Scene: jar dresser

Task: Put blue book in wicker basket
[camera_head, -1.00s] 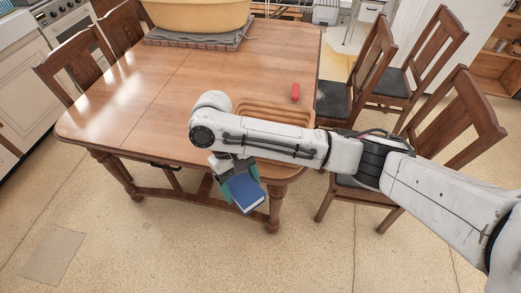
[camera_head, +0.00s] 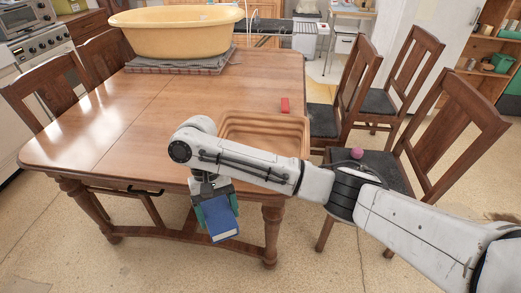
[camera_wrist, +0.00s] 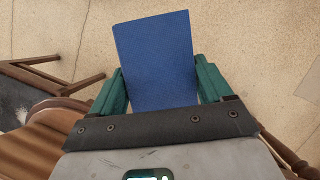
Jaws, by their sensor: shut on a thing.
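The blue book (camera_head: 222,230) hangs in my gripper (camera_head: 213,207), below tabletop height in front of the table's near edge. In the wrist view the blue book (camera_wrist: 156,60) stands between the two green fingers of my gripper (camera_wrist: 160,88), which are shut on it. A tan, ribbed, open rectangular container (camera_head: 262,119), which looks like the wicker basket, sits near the table's near right corner. My arm crosses in front of its lower edge and hides part of it. The part of it that shows looks empty.
The wooden table (camera_head: 120,130) is mostly clear. A small red object (camera_head: 285,105) lies behind the basket. A large yellow tub (camera_head: 175,35) stands on a folded grey cloth (camera_head: 180,65) at the back. Wooden chairs (camera_head: 450,110) stand close on the right.

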